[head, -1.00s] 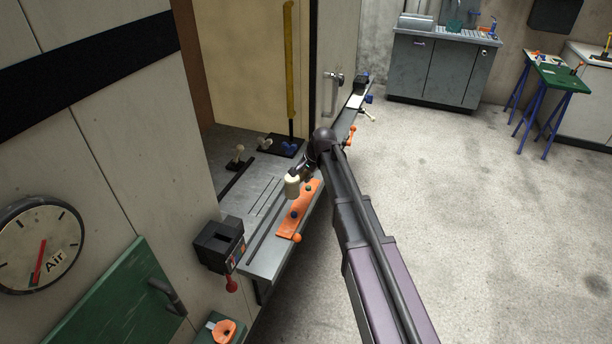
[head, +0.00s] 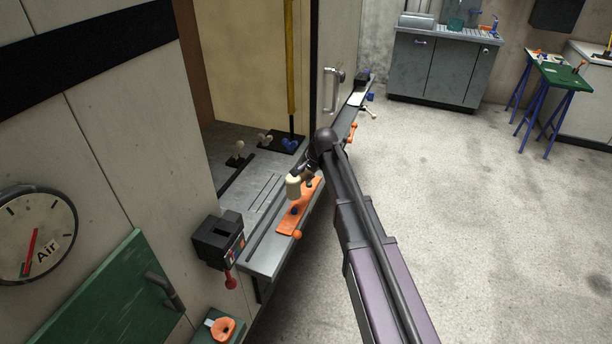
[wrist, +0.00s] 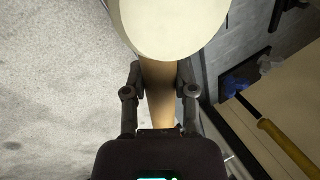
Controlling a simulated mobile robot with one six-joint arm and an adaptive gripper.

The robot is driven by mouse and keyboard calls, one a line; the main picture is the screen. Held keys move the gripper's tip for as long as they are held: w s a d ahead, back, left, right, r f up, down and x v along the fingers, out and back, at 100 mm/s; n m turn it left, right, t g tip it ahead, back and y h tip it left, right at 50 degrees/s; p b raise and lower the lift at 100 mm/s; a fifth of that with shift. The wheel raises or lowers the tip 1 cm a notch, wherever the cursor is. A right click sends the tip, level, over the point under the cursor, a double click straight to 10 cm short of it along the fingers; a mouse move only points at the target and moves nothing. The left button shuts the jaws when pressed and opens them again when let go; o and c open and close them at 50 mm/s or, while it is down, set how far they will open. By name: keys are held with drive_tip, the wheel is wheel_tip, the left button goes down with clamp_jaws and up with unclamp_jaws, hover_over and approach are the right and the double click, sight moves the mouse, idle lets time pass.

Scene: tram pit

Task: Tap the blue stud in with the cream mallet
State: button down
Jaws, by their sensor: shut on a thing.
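My gripper (wrist: 160,76) is shut on the wooden handle of the cream mallet (wrist: 170,25), whose big head fills the top of the wrist view. The dark blue stud (head: 294,211) stands in the plate, a little nearer to me than the mallet head. I cannot tell the height of the gap between them.
A black box with a red knob (head: 217,240) is fixed at the bench's near left corner. Small knobs (head: 265,138) and a yellow upright bar (head: 290,60) stand behind on the bench. An orange ball handle (head: 297,235) juts from the front edge. The floor to the right is clear.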

drive_tip(key=shift+f+b, duration=1.3)
drive_tip(key=shift+f, duration=0.35)
wheel_tip(320, 180, down, 4)
drive_tip(key=b, duration=0.4)
drive_tip(key=shift+r+p, duration=1.3)
drive_tip(key=shift+r, duration=0.15)
drive_tip(key=shift+r+p, duration=2.4)
drive_tip(key=shift+p, duration=0.1)
